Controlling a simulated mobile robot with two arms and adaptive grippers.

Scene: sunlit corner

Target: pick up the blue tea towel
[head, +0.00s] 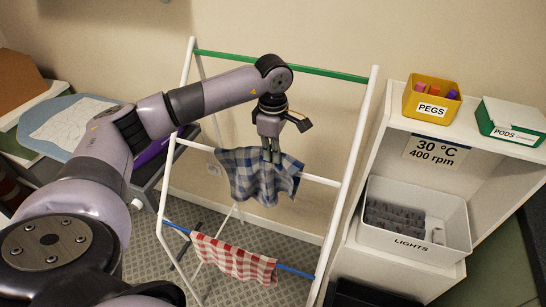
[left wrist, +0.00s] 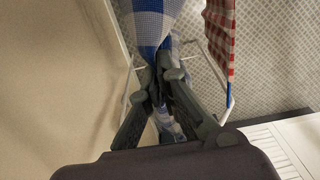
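The blue tea towel (head: 258,181), blue and white checked, hangs at the white middle rail of the drying rack (head: 320,181). My left gripper (head: 271,158) comes down on its upper part from above. In the left wrist view the two fingers (left wrist: 165,72) close together on the cloth, and the towel (left wrist: 152,22) bunches at their tips. The gripper looks shut on the towel. I cannot tell whether the cloth still rests on the rail behind the fingers. My right gripper is not in view.
A red checked towel (head: 234,259) hangs on the blue lower rail; a green rail (head: 325,73) crosses the rack top. At right, a white shelf unit (head: 384,155) carries a yellow pegs box (head: 428,108), a green pods box (head: 512,119) and a lights bin (head: 455,229). An ironing board (head: 37,145) stands left.

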